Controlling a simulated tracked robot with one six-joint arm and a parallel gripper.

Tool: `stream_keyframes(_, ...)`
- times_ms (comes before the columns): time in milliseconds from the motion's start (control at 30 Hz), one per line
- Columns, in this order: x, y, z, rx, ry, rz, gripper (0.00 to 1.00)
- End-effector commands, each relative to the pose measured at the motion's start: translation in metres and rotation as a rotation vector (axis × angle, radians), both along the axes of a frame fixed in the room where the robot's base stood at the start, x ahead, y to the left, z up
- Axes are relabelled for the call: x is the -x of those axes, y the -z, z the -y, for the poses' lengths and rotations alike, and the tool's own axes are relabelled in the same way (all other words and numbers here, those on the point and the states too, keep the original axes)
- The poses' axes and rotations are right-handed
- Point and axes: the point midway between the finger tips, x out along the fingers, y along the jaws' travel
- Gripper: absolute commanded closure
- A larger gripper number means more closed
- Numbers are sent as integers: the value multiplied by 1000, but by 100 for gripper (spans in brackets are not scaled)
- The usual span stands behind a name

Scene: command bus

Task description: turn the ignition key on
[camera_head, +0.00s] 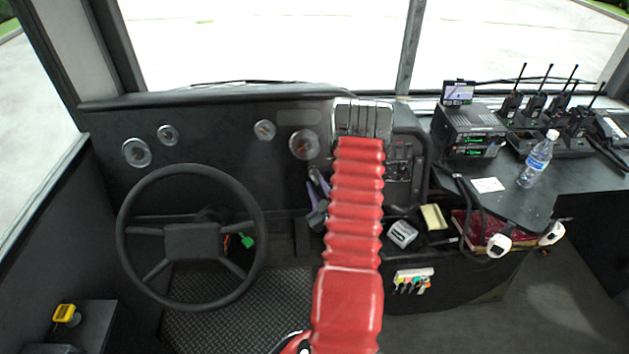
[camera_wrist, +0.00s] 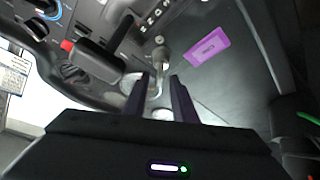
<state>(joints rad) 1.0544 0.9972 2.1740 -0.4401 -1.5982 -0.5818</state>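A green tag or key head (camera_head: 247,241) shows behind the lower right of the steering wheel (camera_head: 192,241), beside a small orange part. I cannot tell whether it is the ignition key. A green item (camera_wrist: 309,117) also shows at the right edge of the wrist view. My gripper (camera_wrist: 163,80) points at the dashboard, its two dark fingers apart. A silver curved lever (camera_wrist: 161,62) shows between and beyond the fingertips; I cannot tell whether they touch it. In the head view my gripper (camera_head: 317,195) is right of the wheel, partly hidden by my red arm.
A purple label (camera_wrist: 207,46) is on the dark panel near the fingers. A black lever (camera_wrist: 103,47) sticks out at the left of the wrist view. A radio unit (camera_head: 469,130) and a water bottle (camera_head: 538,160) stand on the right counter. Colourful keys (camera_head: 412,282) hang below it.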

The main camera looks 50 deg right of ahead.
Motion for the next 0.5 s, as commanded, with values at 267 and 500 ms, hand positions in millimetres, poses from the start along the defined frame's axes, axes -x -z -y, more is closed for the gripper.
stream_keyframes(267, -22, 0, 15, 0, -1, 0, 75)
stream_keyframes(500, -23, 0, 16, 0, -1, 0, 75)
